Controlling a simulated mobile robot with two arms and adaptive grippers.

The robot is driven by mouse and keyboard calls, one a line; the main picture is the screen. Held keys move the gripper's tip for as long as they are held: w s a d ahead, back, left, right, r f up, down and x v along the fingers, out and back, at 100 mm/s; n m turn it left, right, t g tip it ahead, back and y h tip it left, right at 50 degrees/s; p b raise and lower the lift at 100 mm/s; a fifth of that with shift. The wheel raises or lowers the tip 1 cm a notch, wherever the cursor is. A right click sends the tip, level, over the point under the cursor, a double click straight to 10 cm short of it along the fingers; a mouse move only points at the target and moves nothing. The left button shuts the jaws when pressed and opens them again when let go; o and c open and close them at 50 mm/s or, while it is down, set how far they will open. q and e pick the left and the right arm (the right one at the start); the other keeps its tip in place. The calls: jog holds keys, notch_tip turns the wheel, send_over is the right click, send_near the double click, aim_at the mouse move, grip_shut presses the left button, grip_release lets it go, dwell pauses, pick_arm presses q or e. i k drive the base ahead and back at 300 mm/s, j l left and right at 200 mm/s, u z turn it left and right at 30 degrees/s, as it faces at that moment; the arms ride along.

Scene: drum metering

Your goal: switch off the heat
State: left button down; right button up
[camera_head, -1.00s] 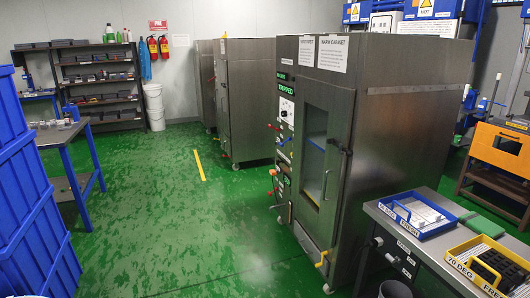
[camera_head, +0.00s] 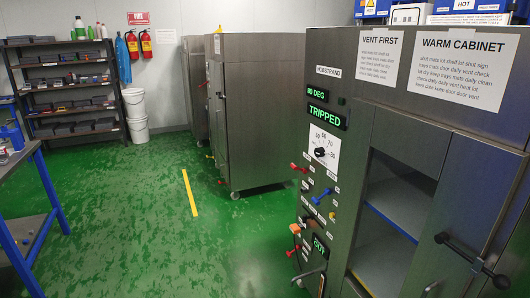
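The warm cabinet (camera_head: 470,140) stands at the right, with a control panel (camera_head: 325,125) on its front left part. The panel has a lit "80 DEG" display (camera_head: 317,92), a lit "TRIPPED" display (camera_head: 325,118) and a temperature dial (camera_head: 320,152). Below the dial are a red lever (camera_head: 299,168), a blue lever (camera_head: 323,196) and an orange-ended handle (camera_head: 296,229). A lit display reading "HOT" (camera_head: 321,247) sits lower. The small labels by the levers are too small to read, so I cannot tell which one is the heat switch. Neither of my grippers shows.
A black door handle (camera_head: 470,258) sticks out from the cabinet at the lower right. More steel cabinets (camera_head: 258,110) stand behind. A blue-legged table (camera_head: 22,160) is at the left edge, and shelves (camera_head: 70,85) are at the back left. The green floor (camera_head: 140,220) between is clear.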

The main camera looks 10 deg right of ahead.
aim_at(293, 165)
jog(key=i+z, duration=0.35)
jog(key=i, duration=0.2)
jog(key=i+z, duration=0.35)
jog(key=i, duration=0.15)
jog(key=i+j+z, duration=0.35)
jog(key=i, duration=0.15)
jog(key=i+j+z, duration=0.35)
jog(key=i, duration=0.15)
